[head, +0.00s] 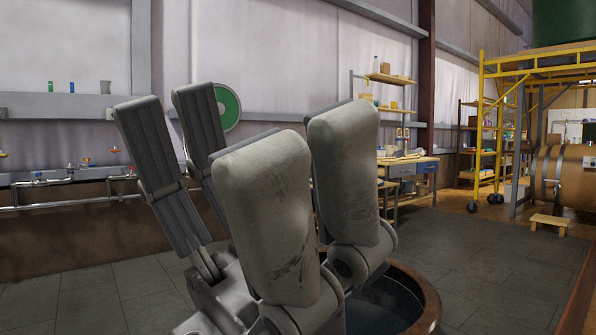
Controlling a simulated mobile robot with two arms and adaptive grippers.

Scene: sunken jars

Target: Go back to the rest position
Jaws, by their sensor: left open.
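My left gripper (234,120) fills the middle of the head view, close to the camera. Its fingers point up and stand wide apart, and the gap between them is empty. The dark ribbed inner pads show on the left fingers, and the pale scuffed backs show on the right ones. Behind and below it is a round vat with a brown rim (432,305) and dark liquid inside. The gripper hides most of the vat, and I see no jars. My right gripper is not in view.
Pipes with valves (70,178) run along the left wall. A workbench (408,172) stands at the back. A yellow scaffold (490,120), a large barrel (565,180) and a small wooden stool (549,223) are at the right. The tiled floor (490,255) right of the vat is clear.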

